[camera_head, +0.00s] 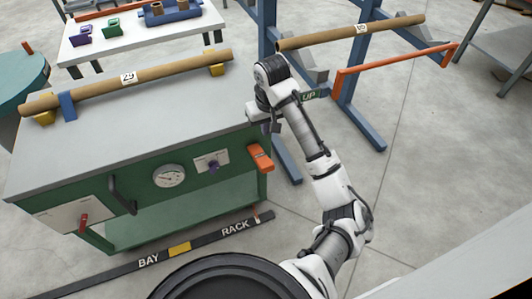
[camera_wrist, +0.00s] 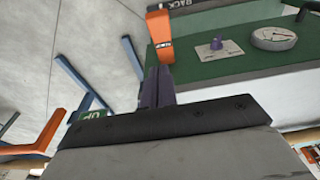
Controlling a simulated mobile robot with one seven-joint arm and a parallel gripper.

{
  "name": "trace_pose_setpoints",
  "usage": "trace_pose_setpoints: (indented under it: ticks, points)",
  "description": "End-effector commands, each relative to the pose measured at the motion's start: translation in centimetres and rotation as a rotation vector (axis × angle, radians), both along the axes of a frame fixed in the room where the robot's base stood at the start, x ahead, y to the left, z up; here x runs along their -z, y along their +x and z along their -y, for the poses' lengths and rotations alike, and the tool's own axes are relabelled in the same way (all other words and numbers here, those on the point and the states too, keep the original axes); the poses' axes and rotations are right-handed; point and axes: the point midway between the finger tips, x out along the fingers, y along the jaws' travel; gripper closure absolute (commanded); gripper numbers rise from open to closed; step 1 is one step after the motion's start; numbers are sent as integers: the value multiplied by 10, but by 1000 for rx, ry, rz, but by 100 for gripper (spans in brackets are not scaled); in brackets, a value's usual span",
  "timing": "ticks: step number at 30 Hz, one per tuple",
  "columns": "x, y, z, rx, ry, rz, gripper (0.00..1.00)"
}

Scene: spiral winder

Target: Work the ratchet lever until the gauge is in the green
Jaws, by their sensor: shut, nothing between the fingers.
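The green winder cabinet (camera_head: 140,190) has a round white gauge (camera_head: 168,176) on its front; the gauge also shows in the wrist view (camera_wrist: 273,38). Its needle and any green zone are too small to read. An orange lever-like handle (camera_head: 260,158) with a small label sticks out at the cabinet's right end, and it also shows in the wrist view (camera_wrist: 159,27). I cannot tell for sure that it is the ratchet lever. My gripper (camera_head: 268,127) is shut and empty, above and apart from the orange handle, by the top's right corner. Its fingers (camera_wrist: 156,88) show in the wrist view.
A purple knob (camera_head: 213,166), a black handle (camera_head: 122,196) and a red switch (camera_head: 84,224) are also on the front. A cardboard tube (camera_head: 170,72) lies across the grey top. A green UP sign (camera_head: 309,95) is beside my wrist.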

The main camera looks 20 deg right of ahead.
Motion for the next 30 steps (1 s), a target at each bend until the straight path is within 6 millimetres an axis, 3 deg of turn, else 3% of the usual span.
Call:
trace_pose_setpoints:
  ticks: [8,18,30]
  points:
    - [10,1,-1,-1,4,1,100]
    - [80,10,-3,0,7,-1,100]
    - [130,2,1,3,0,0,100]
